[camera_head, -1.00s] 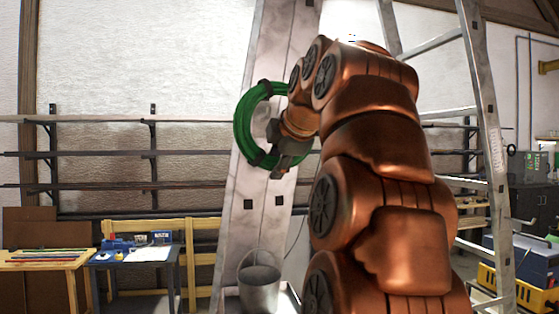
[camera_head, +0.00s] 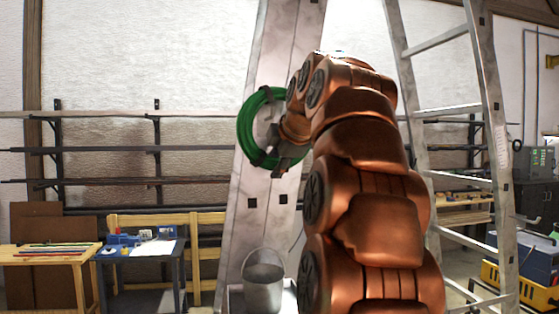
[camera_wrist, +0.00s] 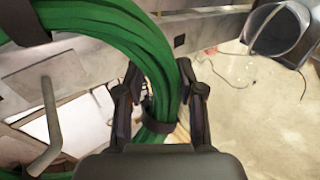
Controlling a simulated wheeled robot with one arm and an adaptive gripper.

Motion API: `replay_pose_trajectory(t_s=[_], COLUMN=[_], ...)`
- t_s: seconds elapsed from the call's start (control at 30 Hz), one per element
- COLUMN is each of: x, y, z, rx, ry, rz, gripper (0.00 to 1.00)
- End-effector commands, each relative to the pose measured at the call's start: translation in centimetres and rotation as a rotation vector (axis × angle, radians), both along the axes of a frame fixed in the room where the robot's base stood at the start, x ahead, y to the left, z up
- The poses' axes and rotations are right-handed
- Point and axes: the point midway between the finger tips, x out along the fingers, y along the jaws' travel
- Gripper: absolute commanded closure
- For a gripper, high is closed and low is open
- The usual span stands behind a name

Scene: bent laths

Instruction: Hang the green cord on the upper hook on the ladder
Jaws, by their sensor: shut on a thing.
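The green cord (camera_head: 246,125) is a coil with dark bands around it. It hangs upright from my gripper (camera_head: 274,157), in front of a wide pale upright board (camera_head: 250,210) in the head view. In the wrist view the thick green bundle (camera_wrist: 152,50) passes between the two dark fingers of my gripper (camera_wrist: 160,80), which are shut on it near a dark band. A bent grey rod like a hook (camera_wrist: 50,125) shows left of the cord, apart from the fingers. The metal ladder (camera_head: 490,100) stands at the right. I cannot tell which hook is the upper one.
A grey bucket (camera_head: 263,290) stands low by the board, and it shows in the wrist view (camera_wrist: 278,28). A blue table (camera_head: 140,252) and a wooden table (camera_head: 50,256) are at the left. Wall racks (camera_head: 100,150) run behind. My arm hides the middle right.

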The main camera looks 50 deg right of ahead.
Motion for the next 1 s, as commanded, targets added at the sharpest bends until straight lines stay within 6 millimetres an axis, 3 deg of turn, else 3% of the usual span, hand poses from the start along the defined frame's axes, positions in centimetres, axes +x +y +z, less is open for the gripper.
replay_pose_trajectory(t_s=[0.43, 1.0], x=[1.6, 2.5], y=[-1.2, -1.9], z=[0.0, -2.3], rx=[0.000, -0.001], ry=[0.000, -0.003], rz=[0.001, 0.001], gripper=[1.00, 1.00])
